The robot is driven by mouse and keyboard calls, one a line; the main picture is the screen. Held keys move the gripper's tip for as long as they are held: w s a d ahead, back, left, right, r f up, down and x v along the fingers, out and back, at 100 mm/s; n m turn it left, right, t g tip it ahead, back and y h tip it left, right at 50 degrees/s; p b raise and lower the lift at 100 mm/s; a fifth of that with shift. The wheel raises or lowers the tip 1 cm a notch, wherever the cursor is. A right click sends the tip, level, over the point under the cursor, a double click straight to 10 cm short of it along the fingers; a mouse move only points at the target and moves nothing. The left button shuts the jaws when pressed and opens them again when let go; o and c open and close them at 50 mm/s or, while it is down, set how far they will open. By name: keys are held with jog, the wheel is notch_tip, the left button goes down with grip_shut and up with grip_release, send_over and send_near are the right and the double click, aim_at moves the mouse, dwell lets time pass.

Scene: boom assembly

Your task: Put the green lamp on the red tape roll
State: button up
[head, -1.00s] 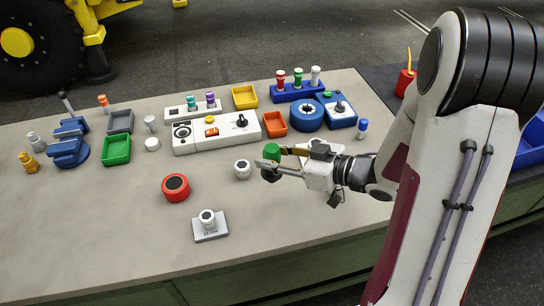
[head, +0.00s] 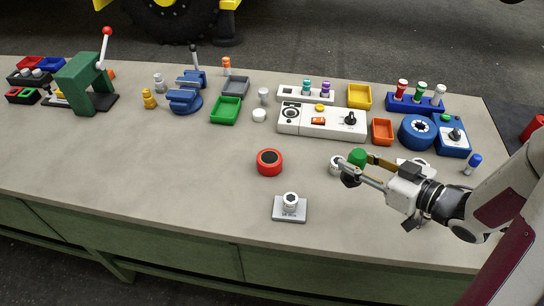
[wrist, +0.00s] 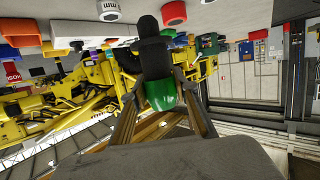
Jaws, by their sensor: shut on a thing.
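The green lamp (head: 358,157) is in my gripper (head: 360,172), which is shut on it. The red tape roll also shows at the top of the wrist view (wrist: 174,13).
A white roll (head: 336,166) stands between the red roll and my gripper, close to the fingertips. The white control panel (head: 335,130) and orange tray (head: 382,131) lie behind. Bench left of the red roll is clear.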

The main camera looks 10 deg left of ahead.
jog(key=w+a+r+n+g+y, duration=0.1)
jog(key=w+a+r, duration=0.15)
jog(key=a, duration=0.95)
jog(key=w+a+r+n+g, duration=0.15)
jog(key=w+a, duration=0.25)
jog(key=a, duration=0.8)
jog(key=w+m+t, duration=0.1)
jog(key=w+d, duration=0.1)
jog(key=w+d+r+m+t+h, duration=0.1)
jog(key=w, duration=0.1)
jog(key=shift+m+t, duration=0.35)
notch_tip(320, 180, down, 6)
jog(key=shift+f, duration=0.15)
jog(key=shift+f, duration=0.1)
jog(key=shift+f, duration=1.8)
